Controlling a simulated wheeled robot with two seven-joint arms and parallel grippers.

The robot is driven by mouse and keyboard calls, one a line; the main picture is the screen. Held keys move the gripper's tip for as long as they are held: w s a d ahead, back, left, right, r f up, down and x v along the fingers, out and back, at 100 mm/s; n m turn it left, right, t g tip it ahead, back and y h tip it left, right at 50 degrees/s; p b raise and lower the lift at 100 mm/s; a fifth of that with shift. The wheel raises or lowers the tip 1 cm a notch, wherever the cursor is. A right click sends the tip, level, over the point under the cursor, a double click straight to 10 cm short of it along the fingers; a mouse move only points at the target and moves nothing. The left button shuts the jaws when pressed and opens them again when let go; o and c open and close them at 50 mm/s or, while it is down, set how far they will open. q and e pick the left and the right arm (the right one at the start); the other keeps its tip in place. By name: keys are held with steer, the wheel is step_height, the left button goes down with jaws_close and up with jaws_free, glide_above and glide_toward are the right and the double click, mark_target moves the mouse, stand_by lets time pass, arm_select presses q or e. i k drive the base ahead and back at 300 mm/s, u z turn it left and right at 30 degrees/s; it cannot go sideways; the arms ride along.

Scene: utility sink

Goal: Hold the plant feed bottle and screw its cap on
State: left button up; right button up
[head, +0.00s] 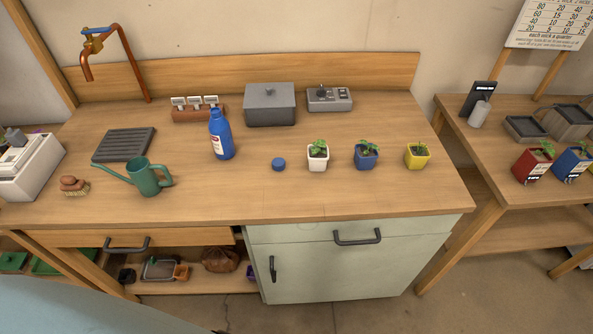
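The plant feed bottle (221,136) is blue with a white and red label. It stands upright near the middle of the wooden counter. A round blue cap (278,164) lies on the counter to the right of the bottle and apart from it. The bottle's top looks narrow and blue; its opening is too small to make out. Neither of my grippers shows in the head view.
A green watering can (148,177) stands left of the bottle. White (318,156), blue (366,155) and yellow (418,156) plant pots stand right of the cap. A grey box (270,105) is behind. The counter's front strip is clear.

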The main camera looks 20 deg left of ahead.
mark_target(220, 130)
steer(key=z, duration=0.45)
steer(key=k, duration=0.5)
steer(key=z, duration=0.6)
steer(key=i, duration=0.7)
steer(key=u, duration=0.85)
steer(key=i, duration=0.55)
steer(key=u, duration=0.6)
